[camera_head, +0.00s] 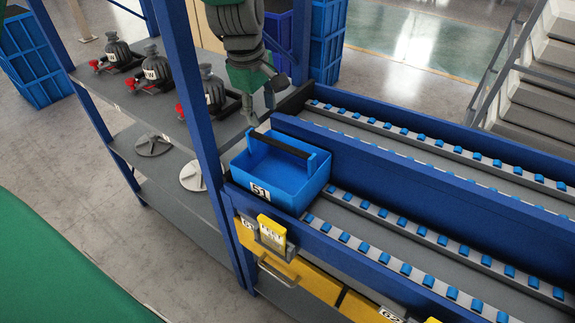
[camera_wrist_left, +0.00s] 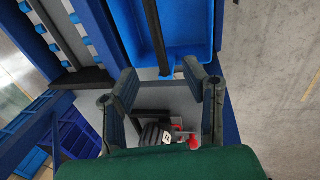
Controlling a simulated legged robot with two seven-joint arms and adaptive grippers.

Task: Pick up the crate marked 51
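The blue crate (camera_head: 262,172) with a white label reading 51 sits upright on the roller rack at its left end. Its black handle (camera_head: 284,144) spans the top. My left gripper (camera_head: 259,110) is above and just behind the crate, pointing down, apart from the handle. In the left wrist view its dark fingers (camera_wrist_left: 168,82) are spread with nothing held between them. There the crate (camera_wrist_left: 200,28) shows at the top, with the handle (camera_wrist_left: 155,35) running down toward the gap between the fingers. My right gripper is in neither view.
The blue rack divider (camera_head: 400,170) and rollers extend to the right. Black devices with red parts (camera_head: 158,70) stand on the grey shelf at left. A yellow tag (camera_head: 271,234) and yellow drawers (camera_head: 310,275) are below the crate. A blue post (camera_head: 205,110) stands left of the gripper.

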